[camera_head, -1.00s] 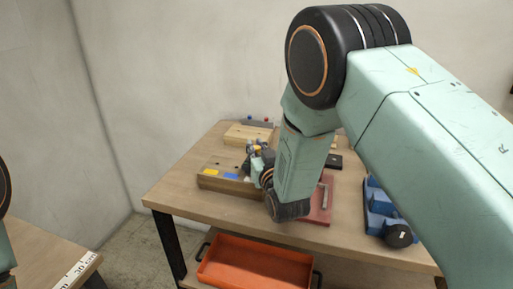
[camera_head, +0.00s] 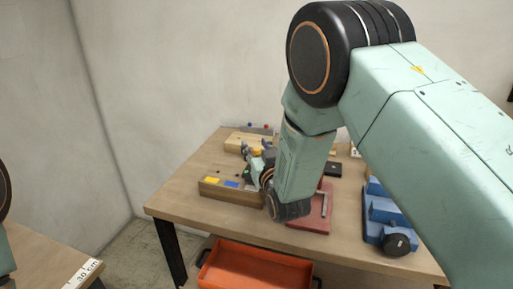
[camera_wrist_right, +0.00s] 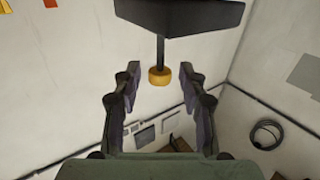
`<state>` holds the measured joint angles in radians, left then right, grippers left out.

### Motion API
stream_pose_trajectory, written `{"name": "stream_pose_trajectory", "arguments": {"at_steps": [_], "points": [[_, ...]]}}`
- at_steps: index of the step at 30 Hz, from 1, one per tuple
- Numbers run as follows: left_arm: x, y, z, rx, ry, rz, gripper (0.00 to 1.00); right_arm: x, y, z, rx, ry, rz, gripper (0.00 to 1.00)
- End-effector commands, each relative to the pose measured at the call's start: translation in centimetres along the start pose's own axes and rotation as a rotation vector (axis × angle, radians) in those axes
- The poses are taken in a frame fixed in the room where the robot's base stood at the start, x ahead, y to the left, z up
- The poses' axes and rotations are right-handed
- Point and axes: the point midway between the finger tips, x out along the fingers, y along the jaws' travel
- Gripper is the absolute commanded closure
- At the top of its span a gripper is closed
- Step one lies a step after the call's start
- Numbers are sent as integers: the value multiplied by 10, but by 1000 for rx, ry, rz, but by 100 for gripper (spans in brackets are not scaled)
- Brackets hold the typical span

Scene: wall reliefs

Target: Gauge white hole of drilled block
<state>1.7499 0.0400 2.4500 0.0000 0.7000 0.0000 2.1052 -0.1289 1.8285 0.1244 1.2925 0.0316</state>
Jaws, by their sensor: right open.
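The drilled block (camera_head: 232,195) is a long brown wooden block near the table's front left, with a yellow patch and a blue patch on top. My right gripper and wrist cover its right end, so I cannot see a white hole there. My right gripper (camera_head: 257,149) is just behind and above the block. In the right wrist view, my right gripper (camera_wrist_right: 158,90) is open, its fingers on either side of a yellow knob (camera_wrist_right: 159,76) on a thin dark stem, apart from it. The stem joins a dark body (camera_wrist_right: 180,16). My left gripper is out of view.
A pale wooden block (camera_head: 236,139) and a rack with red and blue knobs (camera_head: 258,128) stand behind. A red plate (camera_head: 311,218) with a metal bar lies right of my wrist. A blue fixture (camera_head: 383,214) is at the right. An orange tray (camera_head: 257,268) sits below.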

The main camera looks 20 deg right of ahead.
Motion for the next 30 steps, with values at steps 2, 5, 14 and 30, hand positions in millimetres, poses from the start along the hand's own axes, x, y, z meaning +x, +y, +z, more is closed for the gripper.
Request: {"name": "stream_pose_trajectory", "arguments": {"at_steps": [2, 5, 14, 30], "points": [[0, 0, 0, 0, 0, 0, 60, 0, 0, 0, 0, 0, 0, 58], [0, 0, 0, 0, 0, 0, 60, -2, 0, 0, 0, -1, 0, 58], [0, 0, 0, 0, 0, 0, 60, -40, 0, 0, -2, -3, 0, 58], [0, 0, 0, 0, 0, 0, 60, -118, 0, 0, -1, 1, 0, 58]]}}
